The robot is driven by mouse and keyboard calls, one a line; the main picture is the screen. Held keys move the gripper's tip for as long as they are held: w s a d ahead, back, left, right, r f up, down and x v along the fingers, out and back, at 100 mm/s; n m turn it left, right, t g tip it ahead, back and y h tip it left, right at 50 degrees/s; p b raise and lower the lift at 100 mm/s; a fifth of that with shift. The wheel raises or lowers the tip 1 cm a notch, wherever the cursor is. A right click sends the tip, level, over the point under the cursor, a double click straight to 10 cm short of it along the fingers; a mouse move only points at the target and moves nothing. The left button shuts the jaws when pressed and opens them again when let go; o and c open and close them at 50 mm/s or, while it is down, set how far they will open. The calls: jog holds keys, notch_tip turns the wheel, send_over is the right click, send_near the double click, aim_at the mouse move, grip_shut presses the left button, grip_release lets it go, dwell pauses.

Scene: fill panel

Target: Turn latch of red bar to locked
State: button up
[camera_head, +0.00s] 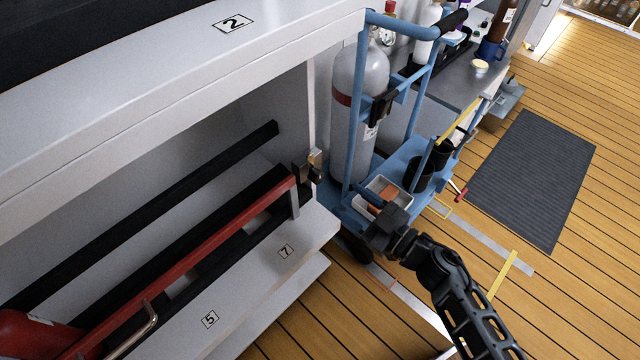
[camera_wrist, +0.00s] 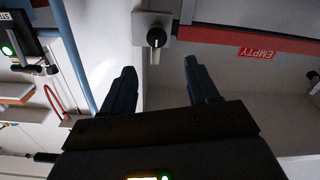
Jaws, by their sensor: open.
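The red bar (camera_head: 215,240) runs across the front of the open white rack, from the lower left to a post at its right end. Its latch (camera_head: 310,166) is a small metal fitting at that end. In the wrist view the latch shows as a pale plate with a dark round knob (camera_wrist: 156,37), beside the end of the red bar (camera_wrist: 245,42). My gripper (camera_wrist: 160,68) is open and empty. The knob appears between and beyond its fingertips, apparently untouched. In the head view my gripper (camera_head: 374,208) is right of the latch. I cannot tell the latch's setting.
A blue cart (camera_head: 348,100) with a grey gas cylinder (camera_head: 358,75) stands right of the rack, close to my gripper. A red EMPTY label (camera_wrist: 257,53) is near the bar. The wooden floor has a dark mat (camera_head: 530,175) and open room at the right.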

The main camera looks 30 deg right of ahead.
aim_at(320, 179)
jog(key=shift+y, duration=0.3)
jog(key=shift+d+f+b+x, duration=0.15)
jog(key=shift+f+b+x, duration=0.1)
jog(key=shift+x, duration=1.35)
jog(key=shift+d+f+b+x, duration=0.15)
jog(key=shift+b+x, duration=0.1)
jog(key=shift+x, duration=1.35)
jog(key=shift+d+f+b+x, duration=0.15)
jog(key=shift+b+x, duration=0.1)
jog(key=shift+x, duration=1.35)
jog(key=shift+w, duration=0.15)
jog(key=shift+c, duration=0.3)
jog(key=c, duration=1)
